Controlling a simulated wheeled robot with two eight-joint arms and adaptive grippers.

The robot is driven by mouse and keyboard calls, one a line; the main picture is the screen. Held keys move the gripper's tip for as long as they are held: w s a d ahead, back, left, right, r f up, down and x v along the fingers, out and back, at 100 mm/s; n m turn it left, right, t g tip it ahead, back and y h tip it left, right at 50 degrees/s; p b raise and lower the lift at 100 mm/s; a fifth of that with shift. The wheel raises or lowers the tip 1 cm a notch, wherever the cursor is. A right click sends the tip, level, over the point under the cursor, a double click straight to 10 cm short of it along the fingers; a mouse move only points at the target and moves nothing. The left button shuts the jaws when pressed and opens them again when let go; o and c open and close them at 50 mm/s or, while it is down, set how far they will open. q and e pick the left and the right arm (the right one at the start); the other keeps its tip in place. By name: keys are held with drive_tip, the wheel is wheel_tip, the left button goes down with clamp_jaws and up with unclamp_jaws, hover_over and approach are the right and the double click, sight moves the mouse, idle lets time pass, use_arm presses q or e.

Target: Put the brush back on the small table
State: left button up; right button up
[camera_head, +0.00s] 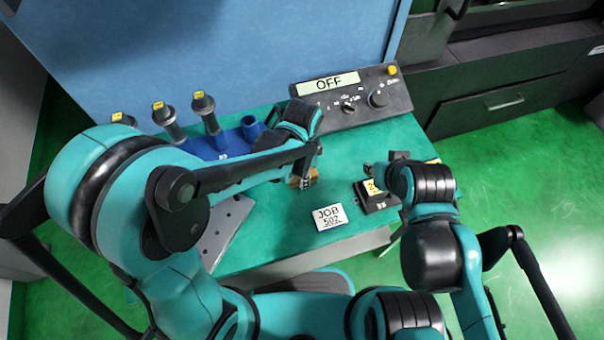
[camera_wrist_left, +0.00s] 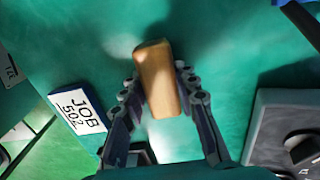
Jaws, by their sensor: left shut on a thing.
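The brush shows as a small wooden block (camera_wrist_left: 157,85) between the fingers of my left gripper (camera_wrist_left: 160,88) in the left wrist view. The gripper is shut on it. In the head view the brush (camera_head: 303,180) is a brown patch under my left gripper (camera_head: 308,172), partly hidden by it. It is over the green top of the small table (camera_head: 285,220); I cannot tell whether it touches the top. Its bristles are not visible. My right gripper (camera_head: 370,172) is by the black block, and its fingers are too small to read.
A white JOB 502 card (camera_head: 329,217) lies near the front edge. A black block with a yellow tag (camera_head: 375,195) sits to its right. A control box reading OFF (camera_head: 350,98) stands behind. A blue holder (camera_head: 205,146) with several tagged tools is at the back left.

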use_arm(q)
drive_tip(key=o, duration=1.1)
drive_tip(key=shift+r+p, duration=0.3)
drive_tip(key=shift+p, duration=0.05)
wheel_tip(320, 180, up, 12)
drive_tip(key=p, duration=0.4)
drive_tip(key=s+a+r+n+t, duration=0.2)
drive_tip(key=a+n+t, duration=0.1)
drive_tip(key=a+n, duration=0.4)
drive_tip(key=s+a+r+n+t, duration=0.3)
drive_tip(key=a+n, duration=0.4)
drive_tip(key=a, duration=0.4)
drive_tip(key=shift+t, duration=0.6)
drive_tip(key=shift+s+d, duration=0.1)
